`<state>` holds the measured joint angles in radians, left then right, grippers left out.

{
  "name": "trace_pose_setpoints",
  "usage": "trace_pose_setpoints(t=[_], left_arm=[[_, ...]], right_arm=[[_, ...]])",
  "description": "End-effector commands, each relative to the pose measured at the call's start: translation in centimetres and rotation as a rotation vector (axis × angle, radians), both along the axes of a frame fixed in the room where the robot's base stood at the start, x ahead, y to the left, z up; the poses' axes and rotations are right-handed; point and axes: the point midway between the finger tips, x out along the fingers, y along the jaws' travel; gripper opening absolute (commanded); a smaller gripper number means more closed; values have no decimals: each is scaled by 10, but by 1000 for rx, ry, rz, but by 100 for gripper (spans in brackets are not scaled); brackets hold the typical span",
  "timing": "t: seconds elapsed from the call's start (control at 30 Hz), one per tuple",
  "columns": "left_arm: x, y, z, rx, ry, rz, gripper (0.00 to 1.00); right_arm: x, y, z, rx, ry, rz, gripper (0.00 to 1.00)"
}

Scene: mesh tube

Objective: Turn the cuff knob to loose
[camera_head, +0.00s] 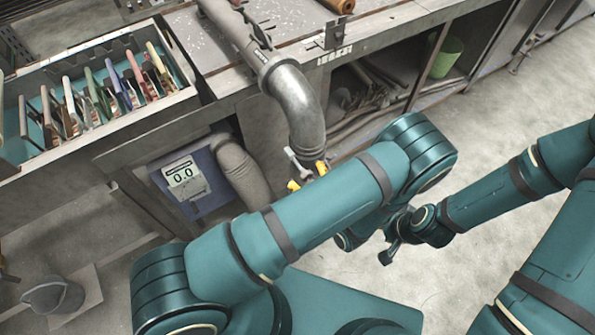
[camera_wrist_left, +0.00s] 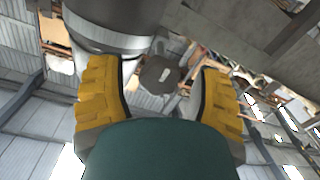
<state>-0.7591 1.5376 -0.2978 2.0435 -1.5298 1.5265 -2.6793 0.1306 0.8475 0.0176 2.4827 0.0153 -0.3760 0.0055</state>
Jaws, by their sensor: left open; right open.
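A grey metal elbow duct (camera_head: 293,100) bends down off the bench edge; its grey band also shows in the left wrist view (camera_wrist_left: 105,38). In that view a dark grey knob-like part with a pale mark (camera_wrist_left: 160,75), apparently the cuff knob, sits beyond my left fingertips, between them in the picture. Contact cannot be made out. My left gripper (camera_head: 307,178) has yellow fingers, open with a gap between them (camera_wrist_left: 163,90), just under the duct's mouth.
A blue box with a 0.0 display (camera_head: 184,174) and a thick hose (camera_head: 243,172) stand under the bench. A tray (camera_head: 195,92) of coloured tools is at the left. A green bucket (camera_head: 446,58) is on the lower shelf. Floor (camera_head: 510,95) is clear at the right.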

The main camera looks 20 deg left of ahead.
Motion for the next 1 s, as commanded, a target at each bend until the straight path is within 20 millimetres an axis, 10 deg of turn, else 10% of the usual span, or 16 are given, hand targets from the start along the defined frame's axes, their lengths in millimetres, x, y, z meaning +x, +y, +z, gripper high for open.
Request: trace_pose_setpoints(t=[0.47,0.67,1.0], left_arm=[[4,-1,0,-1,-1,-2,67],[4,-1,0,-1,-1,-2,0],[4,-1,0,-20,-27,-3,0]], right_arm=[[0,0,-1,-1,0,0,47],[0,0,-1,0,0,0,47],[0,0,-1,0,0,0,47]])
